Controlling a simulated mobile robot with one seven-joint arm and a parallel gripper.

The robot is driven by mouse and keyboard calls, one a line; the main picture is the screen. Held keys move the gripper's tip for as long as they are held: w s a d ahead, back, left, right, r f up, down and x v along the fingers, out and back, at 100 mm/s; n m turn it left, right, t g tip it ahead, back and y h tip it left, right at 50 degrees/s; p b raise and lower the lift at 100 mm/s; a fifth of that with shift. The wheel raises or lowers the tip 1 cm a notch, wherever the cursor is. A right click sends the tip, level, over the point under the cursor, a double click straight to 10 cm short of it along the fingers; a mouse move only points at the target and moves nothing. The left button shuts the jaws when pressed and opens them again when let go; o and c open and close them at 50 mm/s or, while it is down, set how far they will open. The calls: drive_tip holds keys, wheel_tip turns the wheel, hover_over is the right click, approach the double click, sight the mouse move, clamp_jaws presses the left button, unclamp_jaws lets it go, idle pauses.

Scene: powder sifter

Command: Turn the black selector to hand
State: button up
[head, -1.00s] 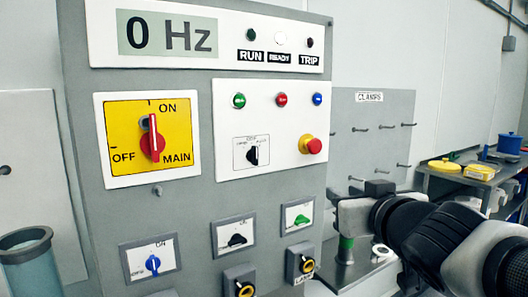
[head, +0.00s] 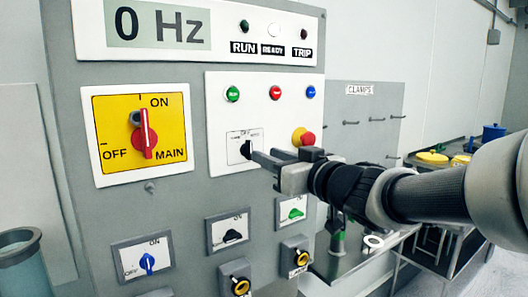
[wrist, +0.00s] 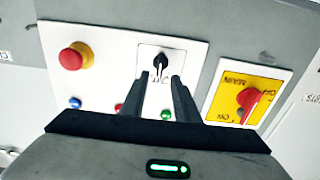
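The black selector (head: 246,150) is a small knob on a white plate, below the green button and left of the red and yellow emergency stop. Its printed labels are too small to read. In the wrist view, which is turned upside down, the selector (wrist: 161,62) lies just beyond the gap between the two fingers. My gripper (wrist: 161,78) is open and empty. I cannot tell whether a fingertip touches the knob.
The emergency stop (head: 307,139) is close above my gripper. A green button (head: 233,94), a red button (head: 275,93) and a blue button (head: 311,92) sit above. The red main switch (head: 145,140) is on a yellow plate to the left. More selectors (head: 234,236) sit below.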

sight(251, 149)
drive_tip(key=x, duration=0.6)
drive_tip(key=shift+w+a, duration=0.15)
drive_tip(key=shift+w, duration=0.05)
drive_tip(key=shift+c, duration=0.3)
clamp_jaws()
